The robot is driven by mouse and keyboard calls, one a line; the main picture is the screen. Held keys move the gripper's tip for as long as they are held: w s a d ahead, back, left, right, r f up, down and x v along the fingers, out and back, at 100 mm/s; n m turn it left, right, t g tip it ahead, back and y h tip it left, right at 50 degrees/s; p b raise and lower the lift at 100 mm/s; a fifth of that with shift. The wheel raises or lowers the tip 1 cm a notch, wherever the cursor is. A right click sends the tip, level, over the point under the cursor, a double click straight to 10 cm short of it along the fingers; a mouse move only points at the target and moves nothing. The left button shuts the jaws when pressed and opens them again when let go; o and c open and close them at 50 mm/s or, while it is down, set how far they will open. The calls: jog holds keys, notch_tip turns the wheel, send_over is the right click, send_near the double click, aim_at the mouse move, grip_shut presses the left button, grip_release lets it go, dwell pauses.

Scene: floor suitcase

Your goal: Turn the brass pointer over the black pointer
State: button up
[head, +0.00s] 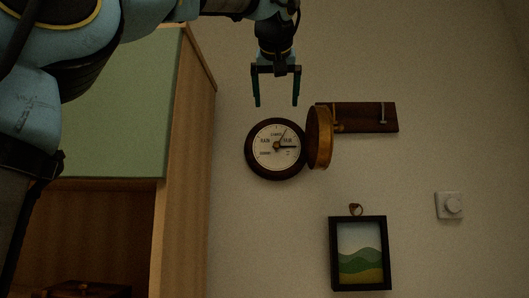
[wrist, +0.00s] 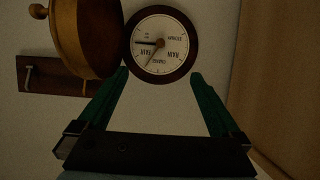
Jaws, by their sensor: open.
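The round barometer (head: 254,164) with a dark rim hangs on the wall; its white dial also shows in the wrist view (wrist: 172,28). A dark pointer (head: 289,147) lies toward the right of the dial in the head view. A thinner pointer (head: 282,136), seemingly the brass one, slants up and right, apart from the dark one; its colour is hard to tell. A small brass knob (head: 276,146) sits at the centre. The brass-edged cover (head: 319,138) stands swung open at the right. My gripper (head: 276,104) is open and empty, just above the barometer, fingers pointing down.
A dark wooden rack (head: 365,117) with hooks is on the wall right of the cover. A framed landscape picture (head: 361,255) hangs below, with a white wall dial (head: 449,205) to its right. A wooden cabinet (head: 183,190) stands at the left. Wall below the barometer is clear.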

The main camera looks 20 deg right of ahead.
jog(key=p+x, duration=0.3)
jog(key=x, duration=0.7)
jog(key=shift+p, duration=0.35)
jog(key=shift+s+r, duration=0.1)
jog(key=shift+s, duration=0.1)
jog(key=b+v, duration=0.3)
jog(key=v, duration=0.6)
jog(key=shift+s+a+r+b, duration=0.2)
jog(key=shift+s+a+b, duration=0.05)
jog(key=shift+b, duration=0.15)
